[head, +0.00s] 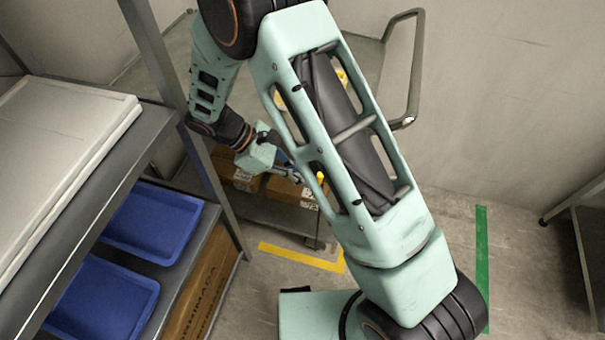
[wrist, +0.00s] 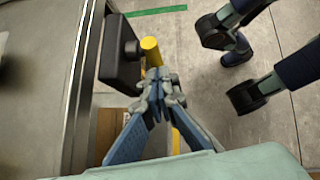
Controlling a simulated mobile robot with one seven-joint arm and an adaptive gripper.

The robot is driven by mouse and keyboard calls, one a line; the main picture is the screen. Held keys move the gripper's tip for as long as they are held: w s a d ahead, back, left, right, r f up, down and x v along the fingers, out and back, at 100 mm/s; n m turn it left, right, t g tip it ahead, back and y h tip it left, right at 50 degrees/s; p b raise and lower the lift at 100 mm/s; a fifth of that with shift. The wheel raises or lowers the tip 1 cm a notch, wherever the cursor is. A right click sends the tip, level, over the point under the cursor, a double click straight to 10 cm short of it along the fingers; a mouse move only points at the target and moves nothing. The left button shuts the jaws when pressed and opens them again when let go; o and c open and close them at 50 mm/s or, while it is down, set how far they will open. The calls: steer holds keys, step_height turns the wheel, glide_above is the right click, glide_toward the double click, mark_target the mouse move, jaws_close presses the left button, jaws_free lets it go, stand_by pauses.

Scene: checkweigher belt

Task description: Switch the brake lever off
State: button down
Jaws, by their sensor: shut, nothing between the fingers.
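The brake lever shows in the wrist view as a yellow cylindrical grip (wrist: 151,50) beside a black housing (wrist: 119,58) with a round hub. In the head view its small yellow end (head: 320,177) shows just right of my gripper (head: 296,175); the rest is hard to make out behind my arm. In the wrist view my gripper (wrist: 158,82) is shut and empty. Its fingertips are right by the near end of the yellow grip and overlap it in the picture. I cannot tell whether they touch it.
A cart with a grey tube handle (head: 414,75) and cardboard boxes (head: 236,176) stands behind my arm. A rack with blue trays (head: 152,222) is at left. Yellow tape (head: 300,257) and green tape (head: 481,250) mark the floor.

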steer(key=shift+s+d+f+g+h, duration=0.15)
steer(key=shift+d+f+g+h, duration=0.2)
steer(key=shift+f+h, duration=0.3)
steer(key=shift+f, duration=0.1)
stand_by(0.3)
stand_by(1.2)
step_height(320, 180, up, 10)
stand_by(0.5)
